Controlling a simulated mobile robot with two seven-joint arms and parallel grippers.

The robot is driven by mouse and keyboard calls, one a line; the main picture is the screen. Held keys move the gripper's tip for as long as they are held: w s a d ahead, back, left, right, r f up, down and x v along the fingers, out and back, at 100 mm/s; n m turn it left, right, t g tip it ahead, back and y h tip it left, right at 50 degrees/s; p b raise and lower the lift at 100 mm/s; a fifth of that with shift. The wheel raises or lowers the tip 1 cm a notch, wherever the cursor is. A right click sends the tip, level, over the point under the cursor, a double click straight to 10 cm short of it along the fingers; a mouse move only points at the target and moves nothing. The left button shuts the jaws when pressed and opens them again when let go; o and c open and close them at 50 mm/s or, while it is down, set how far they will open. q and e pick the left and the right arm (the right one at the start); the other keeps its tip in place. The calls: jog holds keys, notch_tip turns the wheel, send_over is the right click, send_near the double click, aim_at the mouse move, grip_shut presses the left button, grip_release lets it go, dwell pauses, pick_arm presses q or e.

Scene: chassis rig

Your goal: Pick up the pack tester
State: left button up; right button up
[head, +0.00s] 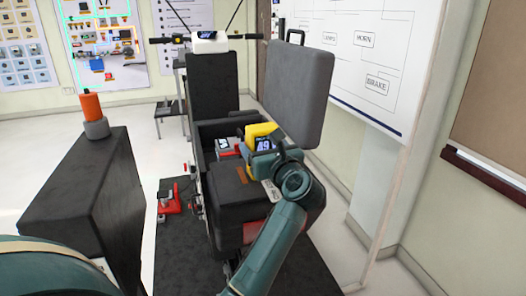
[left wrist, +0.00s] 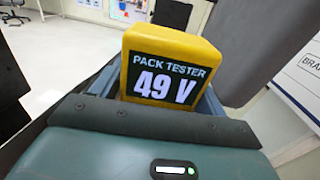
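The pack tester (head: 257,131) is a yellow block with a dark screen, above the black box of the rig in the head view. Its screen reads "PACK TESTER 49 V" in the left wrist view (left wrist: 165,75). My left gripper (head: 265,150) is at the tester, with its blue-grey fingers on either side of it. Whether both fingers press on it, and whether its base is clear of the surface below, I cannot tell. My right gripper is not in view.
A dark cabinet (head: 88,185) with an orange-topped item (head: 93,108) stands at left. A grey upright panel (head: 297,95) rises close behind and right of the tester. A whiteboard (head: 360,50) stands at right. Red stands (head: 168,200) sit on the dark floor mat.

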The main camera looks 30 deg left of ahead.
pick_arm(q)
jog(key=c, duration=0.7)
jog(key=shift+c, duration=0.2)
jog(key=shift+r, duration=0.1)
